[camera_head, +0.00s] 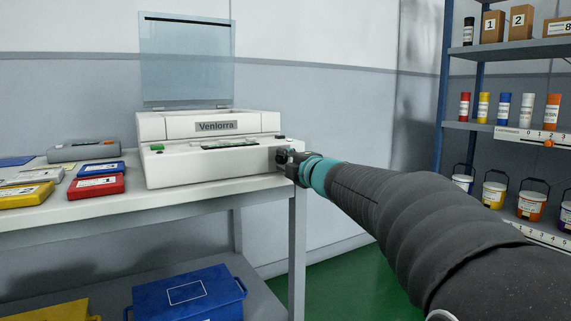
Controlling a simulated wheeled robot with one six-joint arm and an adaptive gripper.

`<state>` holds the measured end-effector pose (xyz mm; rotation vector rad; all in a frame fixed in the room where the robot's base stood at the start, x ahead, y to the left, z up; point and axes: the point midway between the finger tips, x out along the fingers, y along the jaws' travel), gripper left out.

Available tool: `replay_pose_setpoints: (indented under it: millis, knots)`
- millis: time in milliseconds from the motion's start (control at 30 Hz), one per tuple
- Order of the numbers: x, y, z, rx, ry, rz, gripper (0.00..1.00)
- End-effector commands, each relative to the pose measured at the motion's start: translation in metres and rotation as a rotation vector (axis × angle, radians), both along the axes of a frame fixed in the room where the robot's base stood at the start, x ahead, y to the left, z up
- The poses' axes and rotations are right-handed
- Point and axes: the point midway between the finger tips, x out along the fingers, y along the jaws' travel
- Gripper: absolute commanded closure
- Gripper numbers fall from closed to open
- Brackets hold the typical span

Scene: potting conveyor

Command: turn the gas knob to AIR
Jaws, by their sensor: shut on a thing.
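A white machine (180,172) labelled "Veniorra" stands on the bench, with its clear lid (187,60) raised. My arm reaches in from the right. My gripper (281,158) is at the right end of the machine's front face and is shut on the gas knob there. The knob is largely hidden by the fingers, and its pointer and any AIR marking cannot be read from here. A green board (230,143) lies on the machine's top, and a green button (157,148) sits at its left.
Red (96,186), blue (95,169) and yellow (25,195) cases and a grey device (84,150) lie left on the bench (150,204). A blue bin (188,292) is below. Shelves (480,126) with bottles and buckets stand right. Green floor between is clear.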

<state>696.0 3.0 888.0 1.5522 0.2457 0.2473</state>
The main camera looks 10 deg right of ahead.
Motion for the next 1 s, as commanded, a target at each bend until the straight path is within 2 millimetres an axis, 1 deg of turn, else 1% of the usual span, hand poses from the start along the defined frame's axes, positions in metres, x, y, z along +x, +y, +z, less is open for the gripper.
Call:
replay_pose_setpoints:
  millis: [433, 467, 500, 533, 567, 1000]
  knots:
    - [0.0001, 0.0, -0.0006, -0.012, -0.003, 0.0, 1.0]
    - [0.0001, 0.0, -0.0006, -0.012, -0.003, 0.0, 0.7]
    - [0.0001, 0.0, -0.0006, -0.012, -0.003, 0.0, 0.6]
    - [0.0001, 0.0, -0.0006, -0.012, -0.003, 0.0, 0.53]
    - [0.0001, 0.0, -0.0005, -0.011, -0.002, 0.0, 0.47]
    - [0.0002, -0.0003, -0.0007, -0.004, 0.001, 0.0, 0.47]
